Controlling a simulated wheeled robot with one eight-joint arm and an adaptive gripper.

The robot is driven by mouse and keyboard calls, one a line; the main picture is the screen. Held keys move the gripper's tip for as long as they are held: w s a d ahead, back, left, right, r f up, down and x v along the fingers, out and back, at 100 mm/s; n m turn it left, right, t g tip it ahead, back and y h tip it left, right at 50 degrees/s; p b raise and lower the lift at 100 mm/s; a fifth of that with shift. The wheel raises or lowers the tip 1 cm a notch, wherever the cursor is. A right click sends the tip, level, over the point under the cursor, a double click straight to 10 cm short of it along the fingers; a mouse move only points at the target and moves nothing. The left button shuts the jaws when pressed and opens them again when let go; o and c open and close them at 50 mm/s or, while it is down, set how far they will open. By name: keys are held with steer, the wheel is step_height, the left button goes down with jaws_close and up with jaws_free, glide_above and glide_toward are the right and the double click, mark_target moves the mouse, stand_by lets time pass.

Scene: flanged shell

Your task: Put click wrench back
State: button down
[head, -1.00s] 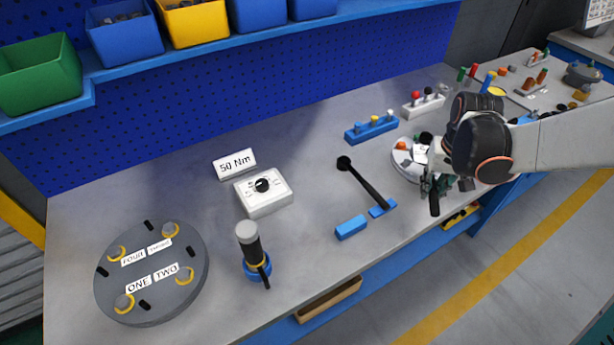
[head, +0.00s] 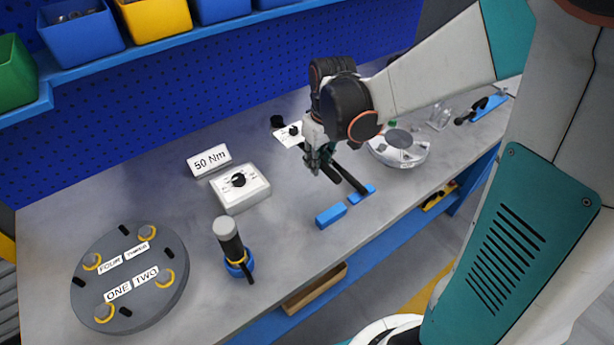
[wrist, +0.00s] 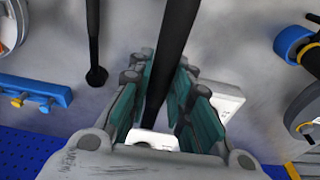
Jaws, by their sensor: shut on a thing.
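My gripper (head: 316,166) is shut on a long black wrench (wrist: 172,40), which shows between the teal finger pads in the wrist view. I take it for the click wrench. Its short end (head: 330,174) sticks out below the fingers, above the bench. A second black wrench (head: 350,179) lies on the bench with its handle at a blue rest (head: 362,193); my gripper hides its head in the head view. That wrench's round end (wrist: 97,76) shows left of my fingers in the wrist view. A bare blue block (head: 331,216) stands beside it.
A white dial box (head: 240,188) and a 50 Nm sign (head: 209,160) stand to the left. A driver in a blue ring (head: 232,246) and a grey disc (head: 130,285) are nearer. A pale flanged part (head: 400,148) sits right. A blue rack (wrist: 35,92) lies left in the wrist view.

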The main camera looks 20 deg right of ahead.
step_height(320, 180, down, 13)
steer(key=b, duration=0.4)
steer(key=shift+f, duration=0.1)
steer(key=c, duration=1.9)
jaws_free()
steer(key=shift+f+b, duration=0.1)
steer(key=shift+b, duration=0.2)
steer(key=o, duration=0.4)
steer(key=shift+o, duration=0.2)
